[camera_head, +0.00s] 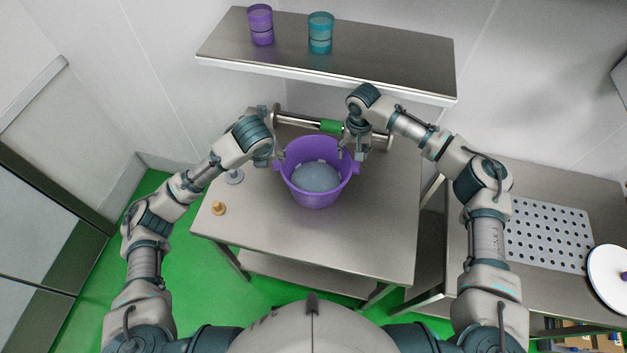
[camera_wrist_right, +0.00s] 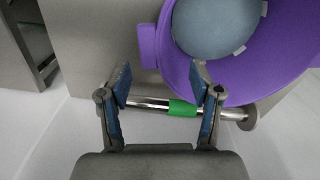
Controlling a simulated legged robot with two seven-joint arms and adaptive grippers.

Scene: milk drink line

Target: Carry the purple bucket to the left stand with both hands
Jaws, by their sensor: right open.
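The purple bucket (camera_head: 318,198) stands upright on the steel table (camera_head: 340,247), with grey-blue contents inside. It also shows in the right wrist view (camera_wrist_right: 240,85). My right gripper (camera_head: 350,151) is at the bucket's right rim, by the side handle. In the right wrist view my right gripper (camera_wrist_right: 160,80) is open, and the purple handle tab (camera_wrist_right: 147,45) lies ahead between its fingertips, not clasped. My left gripper (camera_head: 278,156) is beside the bucket's left handle; its jaws are too small to read. I cannot tell which surface is the left stand.
A metal bar with a green middle (camera_head: 331,126) lies behind the bucket. A wall shelf (camera_head: 380,55) holds a purple cup (camera_head: 260,25) and a teal cup (camera_head: 320,33). A brass knob (camera_head: 218,208) and a grey one (camera_head: 234,177) sit at left. A perforated surface (camera_head: 548,235) is right.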

